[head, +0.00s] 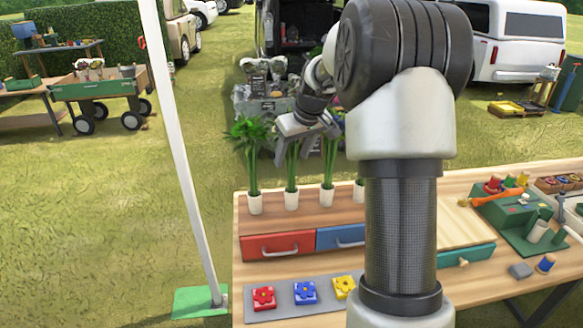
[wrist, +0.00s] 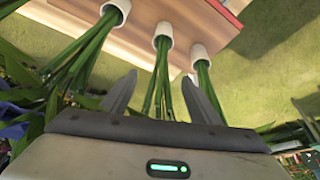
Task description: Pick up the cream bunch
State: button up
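Several bunches of green stems stand upright in white cups along the back of the wooden table. The left bunch (head: 253,165), the second (head: 291,172) and the third (head: 328,165) show in the head view; a fourth is mostly behind my arm. No cream flower heads show clearly, so I cannot tell which is the cream bunch. My gripper (head: 293,152) is open above the table, pointing down near the second bunch. In the wrist view my gripper (wrist: 160,92) has its fingers apart, with the stems of a middle bunch (wrist: 160,75) between or behind them.
A red drawer (head: 277,246) and a blue drawer (head: 341,237) face front. A grey mat (head: 282,288) with red, blue and yellow flower blocks lies in front. A white pole (head: 180,140) stands left of the table. Crates of plants (head: 262,92) stand behind.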

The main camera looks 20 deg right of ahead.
grip_shut()
jog(key=shift+r, duration=0.15)
